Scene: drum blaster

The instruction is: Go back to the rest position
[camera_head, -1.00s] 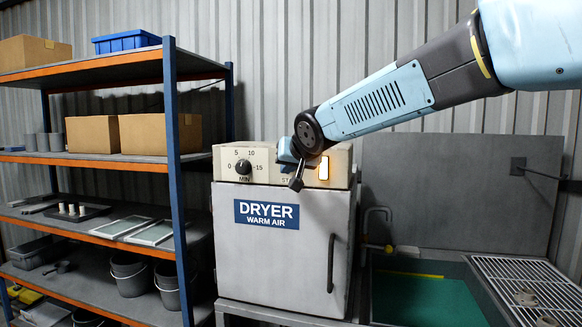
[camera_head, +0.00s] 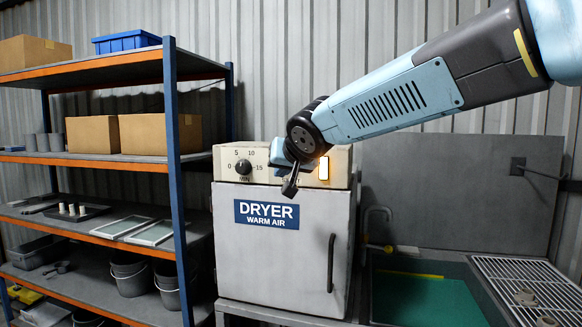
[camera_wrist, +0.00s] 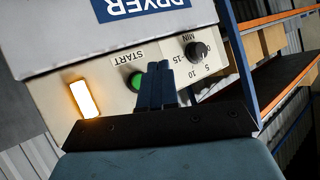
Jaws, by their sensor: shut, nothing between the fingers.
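My gripper (camera_head: 290,187) is in front of the dryer's control panel in the head view, pointing down and to the left. In the wrist view my gripper's fingers (camera_wrist: 155,68) are together with nothing between them, and they appear near the green start button (camera_wrist: 135,81). A gap to the panel seems to show, but its size is hard to tell. The dryer (camera_head: 282,250) is a white box with its door shut. Its lamp (camera_head: 323,168) glows, and it also shows in the wrist view (camera_wrist: 83,99).
An orange and blue shelf rack (camera_head: 172,180) with boxes, buckets and trays stands on the left. A sink (camera_head: 425,298) with a green bottom and a tap (camera_head: 378,212) is right of the dryer. A draining grid (camera_head: 530,285) lies at far right.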

